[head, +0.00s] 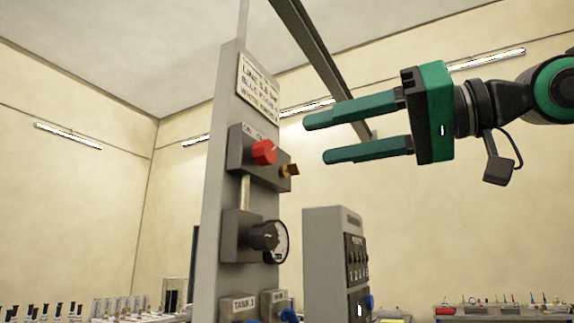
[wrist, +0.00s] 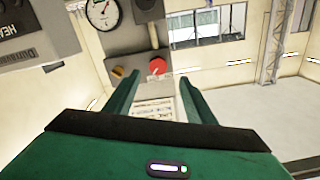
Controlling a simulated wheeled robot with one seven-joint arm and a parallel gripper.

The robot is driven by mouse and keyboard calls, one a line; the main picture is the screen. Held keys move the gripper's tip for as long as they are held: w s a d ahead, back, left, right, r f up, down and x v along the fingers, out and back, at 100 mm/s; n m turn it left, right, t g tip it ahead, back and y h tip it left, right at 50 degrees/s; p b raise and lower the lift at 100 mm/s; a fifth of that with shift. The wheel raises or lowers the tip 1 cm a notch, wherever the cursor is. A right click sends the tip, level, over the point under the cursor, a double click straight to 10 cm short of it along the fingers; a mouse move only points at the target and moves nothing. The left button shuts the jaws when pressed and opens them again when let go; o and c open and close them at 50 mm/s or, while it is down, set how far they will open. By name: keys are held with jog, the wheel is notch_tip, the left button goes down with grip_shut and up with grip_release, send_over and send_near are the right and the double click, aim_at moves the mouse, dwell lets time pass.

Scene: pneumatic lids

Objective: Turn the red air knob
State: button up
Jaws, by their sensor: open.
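The red air knob (head: 264,152) sits on a dark grey valve block (head: 240,150) on a tall grey panel post. A small brass fitting (head: 289,170) sticks out just to its lower right. My gripper (head: 318,137) is open and empty in the head view, its two green fingers pointing left, to the right of the knob and apart from it. In the wrist view my gripper (wrist: 158,82) shows its fingers spread, with the red knob (wrist: 158,67) seen beyond and between the fingertips. The brass fitting (wrist: 118,72) shows beside the left finger.
Below the knob a black regulator knob and round gauge (head: 275,242) stick out from the post. A label plate (head: 259,88) is above. A grey switch box (head: 333,262) stands to the right. Benches with small items line the back. The space between gripper and knob looks clear.

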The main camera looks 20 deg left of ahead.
aim_at(271, 155)
jog(key=a, duration=0.6)
jog(key=w+a, duration=0.1)
jog(key=a, duration=0.2)
jog(key=shift+w+a, duration=0.1)
jog(key=shift+a, duration=0.2)
jog(key=shift+w, duration=0.1)
jog(key=c, duration=1)
